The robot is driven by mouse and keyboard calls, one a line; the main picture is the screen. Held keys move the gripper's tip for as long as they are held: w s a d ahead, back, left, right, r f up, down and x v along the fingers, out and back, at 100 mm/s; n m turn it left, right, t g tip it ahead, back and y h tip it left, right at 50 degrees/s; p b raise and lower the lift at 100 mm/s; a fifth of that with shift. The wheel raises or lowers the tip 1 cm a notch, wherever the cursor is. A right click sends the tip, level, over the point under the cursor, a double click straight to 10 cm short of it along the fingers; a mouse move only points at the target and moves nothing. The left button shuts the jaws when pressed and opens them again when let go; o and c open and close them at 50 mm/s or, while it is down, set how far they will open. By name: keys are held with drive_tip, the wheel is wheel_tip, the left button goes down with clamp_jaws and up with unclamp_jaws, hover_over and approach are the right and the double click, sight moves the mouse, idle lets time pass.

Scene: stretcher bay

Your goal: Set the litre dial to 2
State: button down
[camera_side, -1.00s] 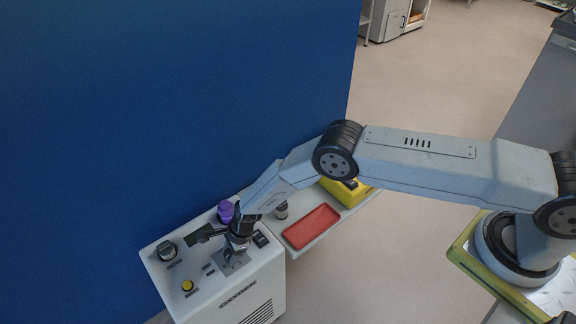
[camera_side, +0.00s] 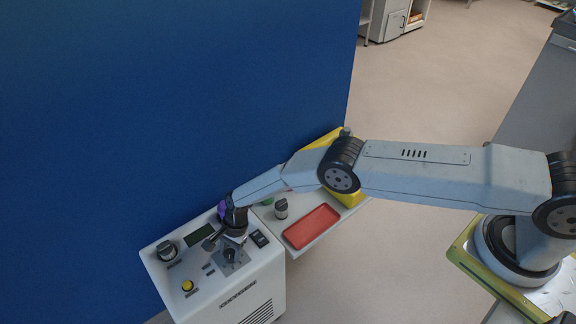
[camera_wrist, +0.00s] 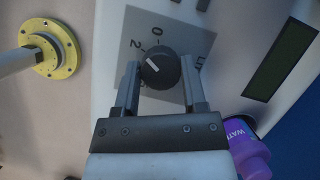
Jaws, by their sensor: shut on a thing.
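The litre dial (camera_wrist: 160,68) is a round black knob with a white pointer line, on a grey plate (camera_wrist: 185,32) marked 0 and 2. The left finger covers some marks. My gripper (camera_wrist: 160,80) is shut on the dial, one finger at each side. In the side view my gripper (camera_side: 232,245) points down at the dial on top of the white cabinet (camera_side: 245,297).
A purple bottle (camera_wrist: 248,155) stands close by my gripper. The cabinet top also has another black knob (camera_side: 167,250), a yellow button (camera_side: 187,286), a dark display (camera_side: 200,235) and a black switch (camera_side: 259,238). A red tray (camera_side: 311,226) lies on the shelf at right. A blue wall rises behind.

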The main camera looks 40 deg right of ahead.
drive_tip(key=shift+n+g, duration=0.3)
drive_tip(key=shift+n, duration=0.7)
drive_tip(key=shift+c, duration=0.7)
unclamp_jaws()
drive_tip(key=shift+r, duration=0.15)
drive_tip(key=v, duration=0.7)
drive_tip(key=shift+r, duration=0.2)
drive_tip(key=shift+w, duration=0.1)
